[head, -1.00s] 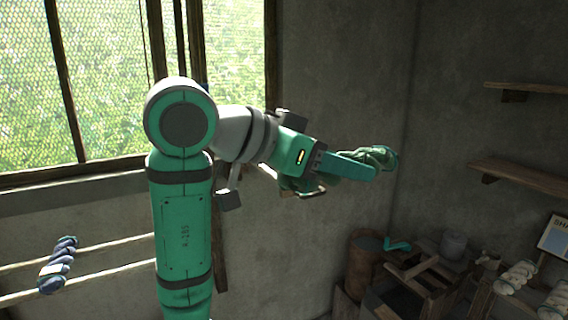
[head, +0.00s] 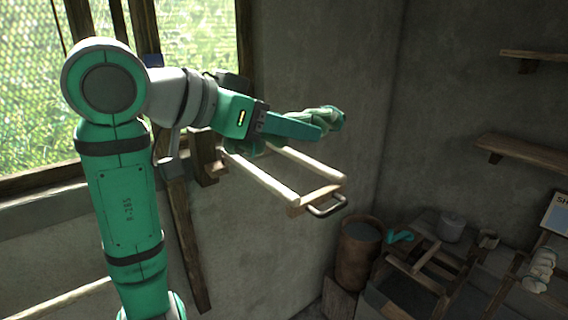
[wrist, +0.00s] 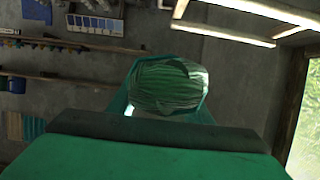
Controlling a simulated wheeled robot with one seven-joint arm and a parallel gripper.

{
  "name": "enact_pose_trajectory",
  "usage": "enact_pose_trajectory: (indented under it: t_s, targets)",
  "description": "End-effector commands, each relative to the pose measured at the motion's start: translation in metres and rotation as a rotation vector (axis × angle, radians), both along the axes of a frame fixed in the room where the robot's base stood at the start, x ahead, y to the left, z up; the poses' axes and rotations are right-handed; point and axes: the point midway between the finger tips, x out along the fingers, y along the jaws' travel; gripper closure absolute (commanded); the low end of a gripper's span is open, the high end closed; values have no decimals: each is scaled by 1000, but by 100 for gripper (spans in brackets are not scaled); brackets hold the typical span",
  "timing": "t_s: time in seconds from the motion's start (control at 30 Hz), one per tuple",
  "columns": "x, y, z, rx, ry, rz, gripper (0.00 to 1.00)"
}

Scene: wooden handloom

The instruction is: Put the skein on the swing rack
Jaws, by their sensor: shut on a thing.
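A green skein (head: 328,118) is held in my gripper (head: 318,128), which is shut on it at the end of my outstretched arm. The skein also shows between the fingers in the wrist view (wrist: 168,85). The swing rack (head: 266,181) is a wooden frame with two pale rails, a crossbar and a metal handle, jutting from the wall by the window. In the head view my gripper and the skein appear above the rack; the gap between them is hard to judge. My gripper hides part of the rack's far rail and its wall end.
A barrel (head: 358,255) and a wooden stand (head: 425,262) are on the floor at the right. Wall shelves (head: 530,152) are at the right, with a pale skein (head: 541,270) below. Another pale rail (head: 62,300) shows at the lower left.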

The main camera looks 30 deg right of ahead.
Motion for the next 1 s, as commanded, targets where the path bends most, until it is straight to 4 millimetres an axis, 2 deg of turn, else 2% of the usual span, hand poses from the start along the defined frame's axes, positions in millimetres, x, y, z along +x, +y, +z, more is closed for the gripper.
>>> enact_pose_trajectory:
  t_s: [0.17,0.57,0.7,0.83,1.0]
  targets:
    - [8,-8,-5,1,4,-1,81]
    - [66,-63,-41,1,5,2,81]
    - [81,-77,-66,1,5,2,81]
    - [90,-86,-82,1,3,1,81]
    - [95,-92,-90,-1,0,0,81]
